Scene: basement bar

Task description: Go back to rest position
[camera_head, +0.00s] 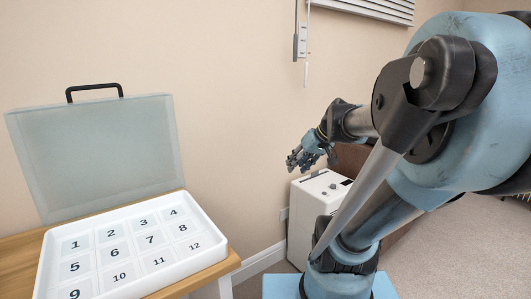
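My arm fills the right half of the head view. My gripper (297,162) is small at the end of the arm, near the middle of the picture. It hangs in the air in front of the wall, just above and left of a white box-shaped appliance (306,187). I cannot tell whether it touches anything. Its fingers are dark and too small to tell open from shut. No held object is visible.
A white tray (215,250) with numbered compartments and a raised clear lid (95,155) with a black handle stands on a wooden table (25,250) at left. Window blinds (370,8) hang at the top. Carpet (440,250) lies open at lower right.

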